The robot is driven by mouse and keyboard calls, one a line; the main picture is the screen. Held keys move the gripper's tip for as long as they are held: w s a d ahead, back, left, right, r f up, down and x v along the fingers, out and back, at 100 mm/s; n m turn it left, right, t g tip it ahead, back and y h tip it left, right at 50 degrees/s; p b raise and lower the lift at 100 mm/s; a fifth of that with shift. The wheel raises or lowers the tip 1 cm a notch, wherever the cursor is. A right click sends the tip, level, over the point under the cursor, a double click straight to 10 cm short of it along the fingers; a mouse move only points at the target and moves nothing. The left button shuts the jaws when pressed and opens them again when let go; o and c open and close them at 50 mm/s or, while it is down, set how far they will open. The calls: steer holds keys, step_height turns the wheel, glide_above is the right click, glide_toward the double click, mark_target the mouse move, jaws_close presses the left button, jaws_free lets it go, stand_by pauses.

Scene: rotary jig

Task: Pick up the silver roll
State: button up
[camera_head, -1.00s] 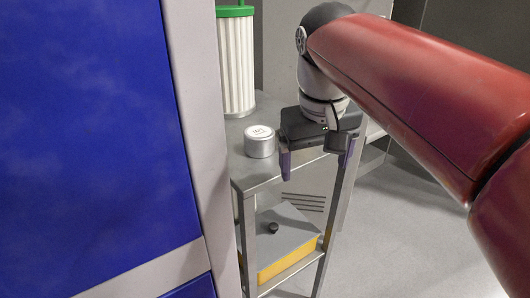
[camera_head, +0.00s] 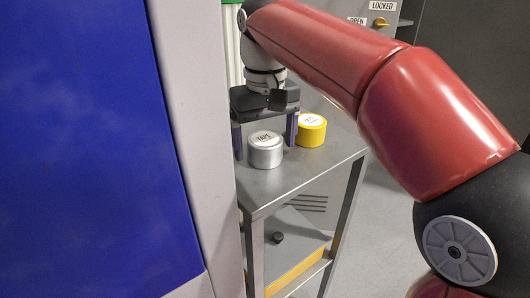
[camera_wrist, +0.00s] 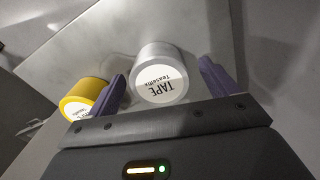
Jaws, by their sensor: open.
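The silver roll (camera_head: 265,150) stands upright on the metal cart top, with a white label on its upper face. It also shows in the wrist view (camera_wrist: 161,74), lying between the two purple fingers. My gripper (camera_head: 265,145) is open, with one finger on each side of the silver roll. I cannot tell whether either finger touches it. In the wrist view my gripper (camera_wrist: 165,85) shows its left finger between the silver roll and a yellow roll.
The yellow roll (camera_head: 311,131) stands just right of the silver roll, close to the gripper's right finger. The metal cart (camera_head: 300,175) has a lower shelf with a grey-and-yellow box (camera_head: 290,250). A blue panel (camera_head: 80,150) with a pale frame stands left. A green-topped white cylinder (camera_head: 232,45) is behind.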

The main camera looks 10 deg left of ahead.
steer(key=shift+f, duration=0.6)
steer(key=c, duration=1.2)
steer(key=shift+o, duration=0.2)
steer(key=shift+r, duration=0.15)
